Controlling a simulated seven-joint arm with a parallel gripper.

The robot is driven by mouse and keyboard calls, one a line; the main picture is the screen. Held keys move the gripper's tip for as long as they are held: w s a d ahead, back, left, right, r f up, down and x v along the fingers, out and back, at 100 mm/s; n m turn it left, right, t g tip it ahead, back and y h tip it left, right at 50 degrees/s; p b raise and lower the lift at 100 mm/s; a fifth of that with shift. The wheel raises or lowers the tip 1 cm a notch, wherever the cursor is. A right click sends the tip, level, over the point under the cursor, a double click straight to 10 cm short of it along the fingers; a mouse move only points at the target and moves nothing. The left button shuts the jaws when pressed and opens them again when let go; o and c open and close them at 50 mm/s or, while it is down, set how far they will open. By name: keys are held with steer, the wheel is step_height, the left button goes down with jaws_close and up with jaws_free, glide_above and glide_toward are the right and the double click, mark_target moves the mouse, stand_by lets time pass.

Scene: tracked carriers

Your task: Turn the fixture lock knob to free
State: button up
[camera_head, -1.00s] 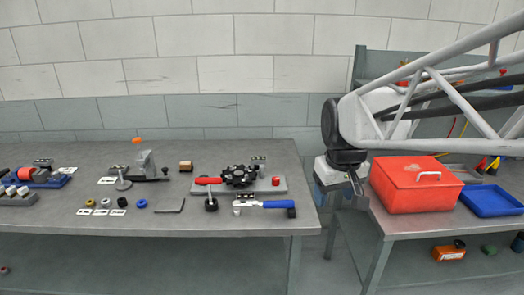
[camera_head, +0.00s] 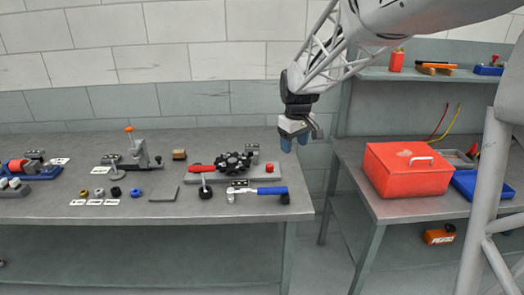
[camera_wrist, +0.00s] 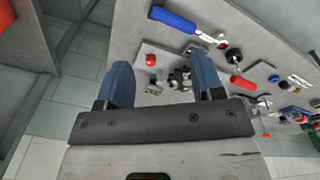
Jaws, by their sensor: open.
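The fixture is a grey plate (camera_head: 222,176) on the left bench, bearing a black toothed wheel (camera_head: 233,162) and a red handle (camera_head: 201,168). A red knob (camera_head: 269,168) stands at its right end and also shows in the wrist view (camera_wrist: 151,60). A black round knob (camera_head: 206,193) is at its front edge, also in the wrist view (camera_wrist: 233,55). I cannot tell which knob is the lock, nor its setting. My gripper (camera_head: 295,142) is open and empty near the bench's right end, apart from the fixture. Its blue fingers frame the fixture in the wrist view (camera_wrist: 163,80).
A blue-handled wrench (camera_head: 258,191) lies just before the fixture. A wooden block (camera_head: 179,155), a clamp stand (camera_head: 139,153) and several small rings lie to the left. A red box (camera_head: 405,170) and blue tray (camera_head: 478,186) are on the right bench, across a floor gap.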

steer(key=w+a+f+n, duration=0.25)
steer(key=w+f, duration=0.35)
steer(key=w, duration=0.6)
steer(key=n+g, duration=0.1)
steer(key=n, duration=0.1)
glide_above(270, 165)
step_height(270, 165, down, 9)
steer(key=shift+f, duration=0.15)
steer(key=shift+f, duration=0.1)
steer(key=shift+f, duration=3.85)
steer(key=shift+c, duration=0.4)
steer(key=c, duration=0.8)
steer(key=shift+c, duration=0.2)
